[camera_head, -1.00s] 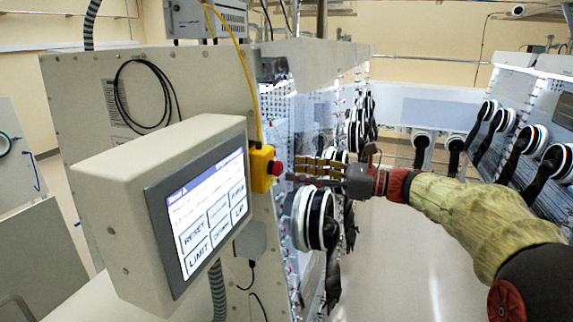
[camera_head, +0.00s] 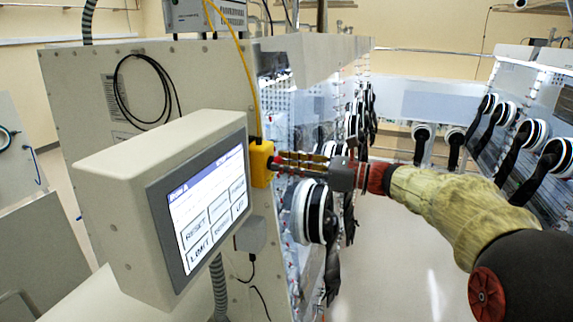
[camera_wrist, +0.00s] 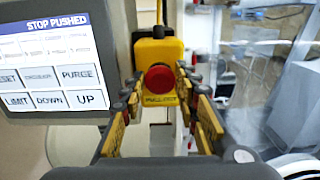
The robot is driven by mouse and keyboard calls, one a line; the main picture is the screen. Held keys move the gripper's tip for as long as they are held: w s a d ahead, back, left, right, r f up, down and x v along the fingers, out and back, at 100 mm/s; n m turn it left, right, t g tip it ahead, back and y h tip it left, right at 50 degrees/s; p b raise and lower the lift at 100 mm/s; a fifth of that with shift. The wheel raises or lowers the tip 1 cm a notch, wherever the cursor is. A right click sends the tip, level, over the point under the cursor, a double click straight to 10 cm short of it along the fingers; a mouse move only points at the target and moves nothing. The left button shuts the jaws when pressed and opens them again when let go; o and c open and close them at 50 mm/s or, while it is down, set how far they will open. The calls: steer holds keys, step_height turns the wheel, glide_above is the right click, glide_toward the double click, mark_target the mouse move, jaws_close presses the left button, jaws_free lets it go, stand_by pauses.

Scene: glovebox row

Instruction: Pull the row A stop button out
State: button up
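The row A stop button is a red mushroom button (camera_wrist: 160,79) on a yellow box (camera_wrist: 150,49), seen in the wrist view. In the head view the yellow box (camera_head: 261,163) is fixed at the panel's edge, and the button is largely hidden by my fingertips. My gripper (camera_head: 279,162) points left at it. In the wrist view my gripper (camera_wrist: 160,84) has its yellow-padded fingers apart, one side left and one side right of the button. The fingertips are close to the button; I cannot tell whether they touch it. The screen (camera_wrist: 45,60) reads "STOP PUSHED".
The control panel box (camera_head: 165,210) juts out left of the button. A glove port (camera_head: 310,212) with a hanging black glove is just below my gripper. More ports line the right side (camera_head: 560,160). The aisle floor (camera_head: 390,270) is clear.

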steer(key=c, duration=0.6)
jaws_close()
steer(key=shift+d, duration=0.1)
steer(key=shift+s+d, duration=0.2)
steer(key=shift+d, duration=0.5)
steer(key=o, duration=0.7)
jaws_free()
steer(key=shift+o, duration=1.2)
steer(key=shift+s+d, duration=0.1)
steer(key=shift+d, duration=0.1)
steer(key=shift+o, duration=1)
steer(key=shift+a, duration=0.15)
